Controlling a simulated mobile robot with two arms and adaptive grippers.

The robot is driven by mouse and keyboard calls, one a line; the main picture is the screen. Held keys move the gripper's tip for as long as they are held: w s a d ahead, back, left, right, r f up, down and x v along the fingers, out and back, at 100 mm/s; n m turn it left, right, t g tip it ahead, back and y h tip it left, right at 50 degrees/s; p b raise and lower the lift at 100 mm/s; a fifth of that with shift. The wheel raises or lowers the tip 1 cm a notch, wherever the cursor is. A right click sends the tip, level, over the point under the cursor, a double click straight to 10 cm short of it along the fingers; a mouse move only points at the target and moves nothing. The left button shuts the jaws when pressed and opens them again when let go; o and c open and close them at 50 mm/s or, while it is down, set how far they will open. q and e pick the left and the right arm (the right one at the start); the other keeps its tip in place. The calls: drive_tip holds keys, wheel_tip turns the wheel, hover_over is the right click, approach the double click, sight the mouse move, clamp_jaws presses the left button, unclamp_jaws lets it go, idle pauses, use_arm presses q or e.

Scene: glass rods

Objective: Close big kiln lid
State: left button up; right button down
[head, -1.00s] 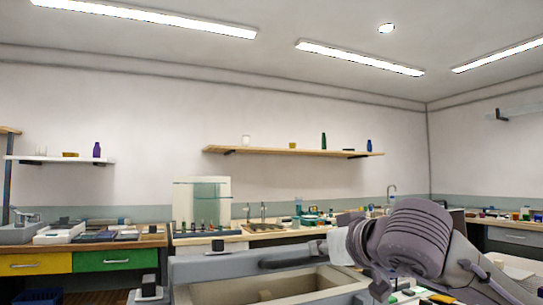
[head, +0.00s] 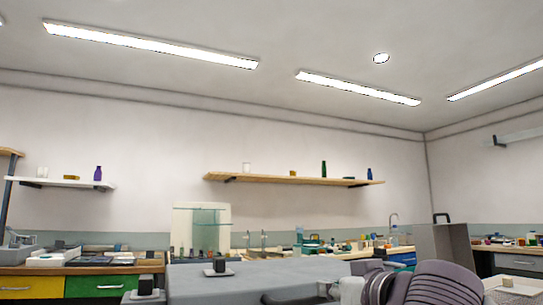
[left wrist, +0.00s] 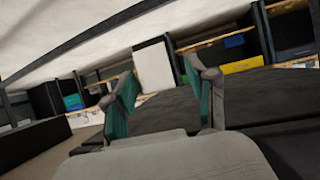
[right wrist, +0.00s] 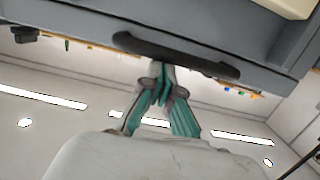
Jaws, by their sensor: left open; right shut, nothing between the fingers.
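The big kiln lid (head: 270,278) shows in the head view as a broad grey slab at the bottom, its upper face visible. A dark handle (head: 327,289) is on its near side. In the right wrist view the handle (right wrist: 175,55) runs along the grey lid (right wrist: 100,35), with a cream part (right wrist: 285,5) at the top corner. My right gripper (right wrist: 162,75) is shut and empty, fingertips at the handle; whether they touch it is unclear. In the head view its fingertips are hidden. My left gripper (left wrist: 167,80) is open and empty, seen only in the left wrist view.
A grey upright panel with a black handle (head: 443,250) stands at the right. Benches with bottles and tools line the back wall. A wooden shelf (head: 290,179) hangs above. Yellow (head: 30,287) and green (head: 100,285) drawers are at the left.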

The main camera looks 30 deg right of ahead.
use_arm(q)
drive_tip(key=shift+w+d+r+t, duration=0.1)
drive_tip(key=shift+w+r+t, duration=0.25)
drive_tip(key=shift+r+t, duration=0.05)
use_arm(e)
drive_tip(key=shift+a+f, duration=0.2)
drive_tip(key=shift+f, duration=0.65)
wheel_tip(320, 180, up, 6)
drive_tip(key=f+p, duration=0.1)
drive_tip(key=p, duration=0.3)
use_arm(q)
drive_tip(key=s+a+f+g+y, duration=0.1)
drive_tip(key=s+a+f+g, duration=0.1)
drive_tip(key=s, duration=0.4)
drive_tip(key=s+a+f+g+y, duration=0.1)
drive_tip(key=s+a+f+g, duration=0.2)
drive_tip(key=s+f+g, duration=0.2)
drive_tip(key=shift+s+g, duration=0.95)
drive_tip(key=shift+g, duration=0.25)
use_arm(e)
drive_tip(key=s+r, duration=0.1)
drive_tip(key=s, duration=0.9)
drive_tip(key=shift+s+a, duration=0.15)
drive_tip(key=shift+s, duration=0.25)
use_arm(q)
drive_tip(key=shift+a, duration=0.1)
